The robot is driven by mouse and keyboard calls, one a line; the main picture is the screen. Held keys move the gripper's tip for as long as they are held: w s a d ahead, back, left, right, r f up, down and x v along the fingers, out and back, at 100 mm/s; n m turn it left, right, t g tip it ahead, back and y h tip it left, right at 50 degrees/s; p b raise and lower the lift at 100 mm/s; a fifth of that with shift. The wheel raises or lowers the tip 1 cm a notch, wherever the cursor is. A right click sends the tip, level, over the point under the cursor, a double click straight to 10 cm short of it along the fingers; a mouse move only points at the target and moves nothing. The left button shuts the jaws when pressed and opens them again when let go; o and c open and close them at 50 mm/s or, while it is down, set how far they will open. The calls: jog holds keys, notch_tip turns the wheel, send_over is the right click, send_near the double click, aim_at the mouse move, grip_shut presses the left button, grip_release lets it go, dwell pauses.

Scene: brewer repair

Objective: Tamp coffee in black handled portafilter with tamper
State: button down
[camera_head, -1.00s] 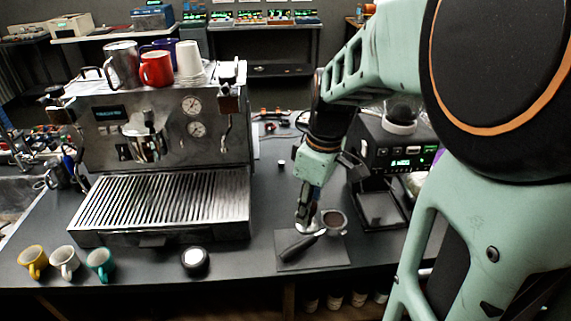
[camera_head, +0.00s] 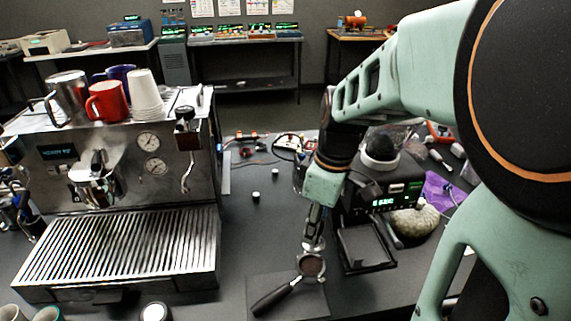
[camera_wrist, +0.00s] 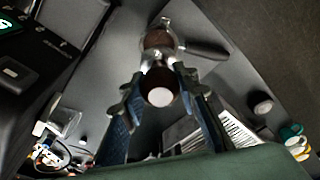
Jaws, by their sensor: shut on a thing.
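My gripper (camera_head: 313,240) is shut on the tamper, low over the counter. In the wrist view my gripper (camera_wrist: 163,95) has its two fingers on either side of the tamper (camera_wrist: 160,96), which shows a dark brown body and a pale round end. The head view does not show the tamper clearly. The portafilter (camera_head: 312,266) lies on a dark mat (camera_head: 315,302), its black handle pointing to the lower left. Its basket holds brown coffee and shows beyond the tamper in the wrist view (camera_wrist: 158,41). I cannot tell whether tamper and basket touch.
The espresso machine (camera_head: 120,240) stands left, with cups on top. A black grinder (camera_head: 368,215) with a green display stands close right of my gripper. A round white-topped object (camera_head: 155,312) sits at the front edge.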

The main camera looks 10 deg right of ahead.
jog(key=b, duration=0.5)
send_over(308, 269)
jog(key=shift+d+f, duration=0.15)
jog(key=shift+f, duration=1.45)
jog(key=shift+d+f, duration=0.15)
jog(key=shift+f, duration=1.45)
jog(key=shift+f+b, duration=0.95)
jog(key=shift+f, duration=0.25)
jog(key=shift+s+f, duration=0.2)
jog(key=shift+f, duration=0.1)
dwell(0.9)
jog(key=shift+r, duration=0.1)
jog(key=shift+w+r+p, duration=0.2)
jog(key=shift+r+p, duration=1.05)
jog(key=shift+r, duration=0.65)
jog(key=shift+r+p, duration=1.6)
jog(key=shift+r, duration=0.6)
